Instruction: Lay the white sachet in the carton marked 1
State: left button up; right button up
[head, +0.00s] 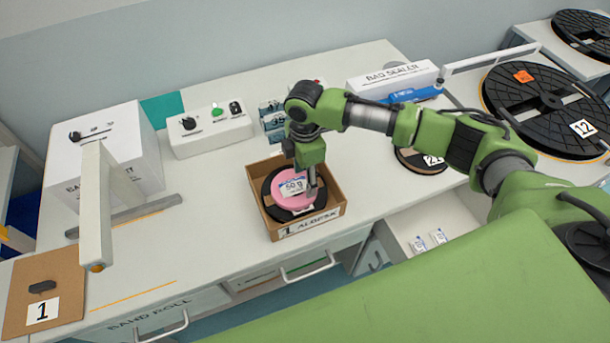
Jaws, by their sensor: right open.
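The carton marked 1 (332,213) is an open brown box on the white worktop, with a "1" label on its front. Inside it lies a black reel (273,203) with a pink roll (281,205) on it. A white sachet (292,186) printed "50 g" lies on the pink roll, inside the carton. My right gripper (311,190) is open and points down into the carton, at the right edge of the sachet. Its fingers are small here, and I cannot tell whether they touch the sachet. My left gripper is not in view.
An open drawer (400,222) right of the carton holds more white sachets (439,236). A white machine (110,160) with a long arm stands left. A control box (211,130) and bag sealer box (393,79) stand behind.

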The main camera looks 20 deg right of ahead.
aim_at(305, 182)
notch_tip(305, 182, up, 13)
jog(key=b, duration=0.2)
jog(key=shift+b, duration=0.4)
jog(key=shift+s+f, duration=0.1)
jog(key=shift+f, duration=0.1)
